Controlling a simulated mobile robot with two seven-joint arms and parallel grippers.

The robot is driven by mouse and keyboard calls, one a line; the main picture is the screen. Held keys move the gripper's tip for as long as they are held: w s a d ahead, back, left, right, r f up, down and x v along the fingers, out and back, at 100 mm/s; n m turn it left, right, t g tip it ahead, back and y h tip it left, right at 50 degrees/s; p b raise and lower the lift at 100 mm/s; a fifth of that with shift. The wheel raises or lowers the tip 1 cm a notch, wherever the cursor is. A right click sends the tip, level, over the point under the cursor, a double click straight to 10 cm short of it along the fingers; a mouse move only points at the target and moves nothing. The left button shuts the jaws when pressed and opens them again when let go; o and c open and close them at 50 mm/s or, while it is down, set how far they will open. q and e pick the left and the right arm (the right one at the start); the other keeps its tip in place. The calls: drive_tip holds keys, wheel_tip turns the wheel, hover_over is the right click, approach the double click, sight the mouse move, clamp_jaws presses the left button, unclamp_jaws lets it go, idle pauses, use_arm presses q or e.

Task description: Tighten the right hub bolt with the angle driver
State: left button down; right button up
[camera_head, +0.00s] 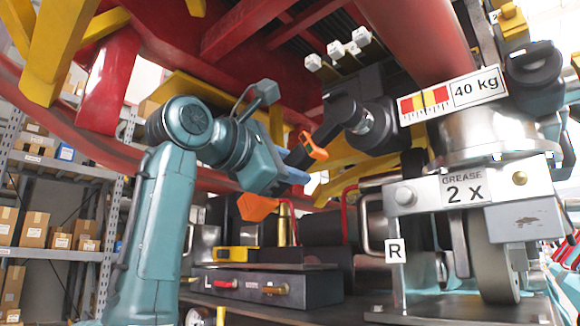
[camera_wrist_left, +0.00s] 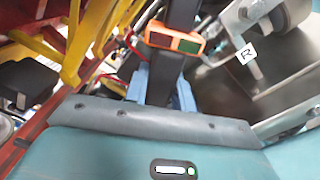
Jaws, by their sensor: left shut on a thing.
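The angle driver (camera_head: 301,153) is black with an orange band and is held slanted in my left gripper (camera_head: 293,171). An orange end (camera_head: 258,207) shows below the gripper. The driver's dark upper end lies near a black round part with a silver ring (camera_head: 365,121); I cannot tell whether they touch. In the left wrist view, the blue fingers (camera_wrist_left: 160,90) close around the driver, whose orange band (camera_wrist_left: 174,39) has a green display. A plate marked R (camera_head: 394,250) hangs below a round silver bolt head (camera_head: 405,195); it also shows in the left wrist view (camera_wrist_left: 246,53). My right gripper is not in view.
A wheel block labelled GREASE 2 x (camera_head: 465,188) and a 40 kg label (camera_head: 478,88) are at the right. Red and yellow frame beams hang overhead. A grey toolbox (camera_head: 262,286) and yellow tool (camera_head: 236,254) lie below. Shelves with boxes (camera_head: 40,225) stand at the left.

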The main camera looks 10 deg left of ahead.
use_arm(q)
drive_tip(key=shift+s+r, duration=0.1)
drive_tip(key=shift+s, duration=0.05)
drive_tip(key=shift+s+a+b, duration=0.15)
drive_tip(key=shift+s+b, duration=0.05)
drive_tip(key=shift+b, duration=0.1)
drive_tip(key=shift+b+v, duration=0.4)
drive_tip(key=shift+v, duration=0.55)
drive_tip(key=shift+b+v, duration=0.4)
drive_tip(key=shift+v, duration=0.5)
